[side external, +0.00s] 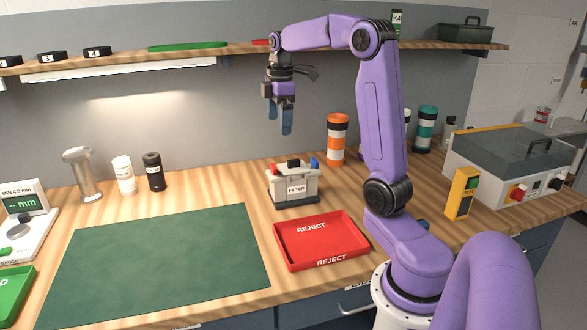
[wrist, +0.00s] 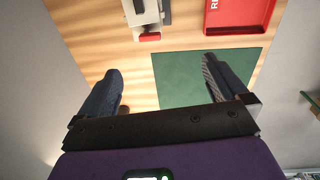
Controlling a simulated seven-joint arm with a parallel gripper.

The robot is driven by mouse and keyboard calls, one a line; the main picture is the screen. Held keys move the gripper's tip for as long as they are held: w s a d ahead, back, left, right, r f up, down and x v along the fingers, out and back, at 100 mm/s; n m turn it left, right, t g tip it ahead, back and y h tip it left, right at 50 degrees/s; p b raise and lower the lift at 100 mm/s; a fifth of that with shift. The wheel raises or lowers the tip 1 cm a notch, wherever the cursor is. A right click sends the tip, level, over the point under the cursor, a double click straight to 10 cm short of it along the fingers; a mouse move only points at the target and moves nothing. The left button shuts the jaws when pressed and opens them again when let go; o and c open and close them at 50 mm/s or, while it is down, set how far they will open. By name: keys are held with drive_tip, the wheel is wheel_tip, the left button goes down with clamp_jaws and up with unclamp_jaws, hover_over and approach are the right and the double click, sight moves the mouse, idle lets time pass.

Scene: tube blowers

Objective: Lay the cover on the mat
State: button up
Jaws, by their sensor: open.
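The dark green mat (side external: 160,265) lies flat and bare on the bench at the front left. A grey box labelled FILTER (side external: 293,188) stands right of the mat. Its light grey top has a black piece in the middle, a red one and a blue one at the ends. I cannot tell for sure whether this top is the cover. My gripper (side external: 280,120) is open and empty, high above the bench behind the filter box. In the wrist view the mat (wrist: 190,80) and part of the filter box (wrist: 143,14) show beyond my open fingers.
A red REJECT tray (side external: 320,241) sits right of the mat. An orange-striped canister (side external: 337,140) stands behind the filter box. A machine with a dark lid (side external: 515,148) is at the right. A shelf (side external: 215,52) runs along the back wall.

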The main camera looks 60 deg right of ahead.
hover_over(294, 160)
drive_tip(key=a, duration=0.1)
drive_tip(key=f, duration=1.1)
drive_tip(key=shift+d+f, duration=0.15)
drive_tip(key=shift+d, duration=0.2)
drive_tip(key=shift+d+f, duration=0.15)
drive_tip(key=shift+f, duration=2.45)
drive_tip(key=c, duration=1.2)
drive_tip(key=shift+c, duration=0.2)
drive_tip(key=shift+r, duration=0.15)
